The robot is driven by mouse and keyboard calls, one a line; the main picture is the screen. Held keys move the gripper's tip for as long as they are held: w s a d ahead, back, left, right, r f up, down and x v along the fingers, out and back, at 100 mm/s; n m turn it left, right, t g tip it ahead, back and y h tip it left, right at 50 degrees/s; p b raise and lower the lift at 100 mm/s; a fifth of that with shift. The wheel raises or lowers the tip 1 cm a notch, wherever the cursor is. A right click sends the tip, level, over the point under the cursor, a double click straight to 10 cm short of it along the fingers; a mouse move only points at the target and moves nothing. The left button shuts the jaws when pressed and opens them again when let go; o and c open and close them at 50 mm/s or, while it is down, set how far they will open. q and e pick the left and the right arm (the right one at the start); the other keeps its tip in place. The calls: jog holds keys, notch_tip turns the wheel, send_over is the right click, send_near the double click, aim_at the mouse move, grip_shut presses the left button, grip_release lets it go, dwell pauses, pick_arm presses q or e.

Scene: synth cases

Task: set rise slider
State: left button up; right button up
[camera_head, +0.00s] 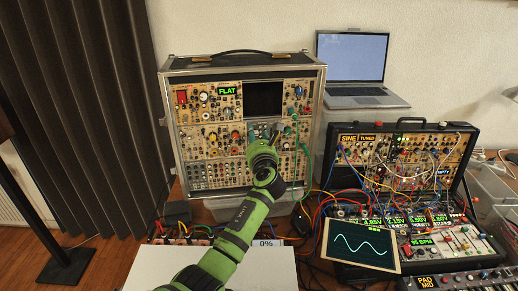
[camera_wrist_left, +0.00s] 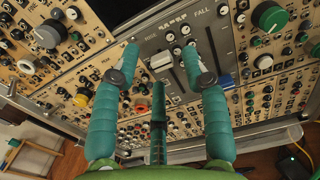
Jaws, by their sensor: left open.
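The rise slider's pale cap (camera_wrist_left: 161,60) shows in the left wrist view, under the label RISE on a grey panel (camera_wrist_left: 150,32). My left gripper (camera_wrist_left: 160,48) is open, with one teal finger on each side of the cap. I cannot tell whether either finger touches it. To its right, under FALL, is a slot with a blue cap (camera_wrist_left: 225,81) low down, partly behind the right finger. In the head view my left gripper (camera_head: 268,133) is in front of the upright synth case (camera_head: 174,135) and hides the slider. My right gripper is not in view.
Knobs (camera_wrist_left: 270,17) and jacks crowd the panels around the gripper. Green cables (camera_head: 301,148) hang to its right. A second synth case (camera_head: 462,127) with many cables, a wave screen (camera_head: 358,244) and a laptop (camera_head: 352,58) stand right. A small sign (camera_head: 266,243) reads 0%.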

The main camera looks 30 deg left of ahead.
pick_arm(q)
jog(key=v, duration=1)
jog(key=shift+s, duration=0.35)
